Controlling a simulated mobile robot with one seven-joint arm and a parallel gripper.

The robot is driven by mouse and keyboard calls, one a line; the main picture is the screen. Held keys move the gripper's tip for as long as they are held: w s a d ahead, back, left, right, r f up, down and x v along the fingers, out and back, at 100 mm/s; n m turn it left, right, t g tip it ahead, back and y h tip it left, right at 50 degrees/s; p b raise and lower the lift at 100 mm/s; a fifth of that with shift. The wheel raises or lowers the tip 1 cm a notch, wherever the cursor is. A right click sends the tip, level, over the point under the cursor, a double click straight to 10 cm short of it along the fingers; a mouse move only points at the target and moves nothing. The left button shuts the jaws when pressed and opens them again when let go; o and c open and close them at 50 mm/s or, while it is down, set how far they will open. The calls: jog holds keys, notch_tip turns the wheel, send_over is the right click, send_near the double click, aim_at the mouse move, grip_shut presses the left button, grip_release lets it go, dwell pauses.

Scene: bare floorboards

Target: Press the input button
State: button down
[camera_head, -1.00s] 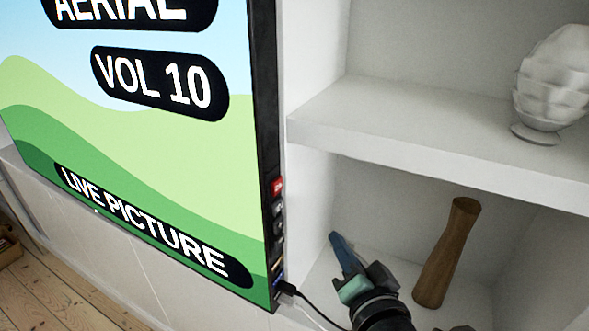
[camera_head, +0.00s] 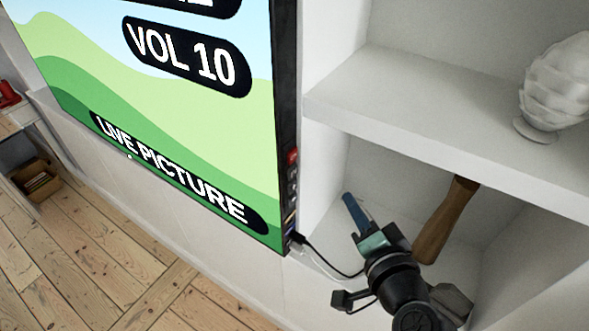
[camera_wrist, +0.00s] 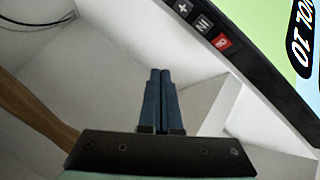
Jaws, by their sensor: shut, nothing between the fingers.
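The television (camera_head: 180,130) shows a green-hill picture with "VOL 10" and "LIVE PICTURE" labels. Its dark right side edge carries a red button (camera_head: 292,156) with grey buttons (camera_head: 292,180) below it. The wrist view shows the red button (camera_wrist: 222,42), a button with line marks (camera_wrist: 203,25) and a plus button (camera_wrist: 183,7). I cannot tell which one is the input button. My gripper (camera_head: 348,197) is shut and empty, its blue fingers right of the television edge and apart from it. In the wrist view its fingertips (camera_wrist: 160,72) lie below and left of the red button.
White shelving (camera_head: 400,95) stands right of the television, with a white ornament (camera_head: 555,90) on the upper shelf. A brown wooden object (camera_head: 446,220) stands close behind my arm. A black cable (camera_head: 325,263) is plugged in low on the television edge. Floorboards (camera_head: 120,270) are clear at lower left.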

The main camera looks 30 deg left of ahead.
jog(key=a+p, duration=0.1)
jog(key=a, duration=0.7)
jog(key=shift+w+a+p, duration=0.3)
jog(key=shift+a, duration=0.05)
dwell(1.8)
jog(key=shift+a, duration=0.45)
jog(key=shift+a, duration=0.4)
dwell(0.4)
dwell(0.4)
jog(key=shift+d, duration=0.85)
jog(key=shift+s+d+b, duration=0.15)
jog(key=shift+d+b, duration=0.45)
jog(key=shift+d, duration=1.9)
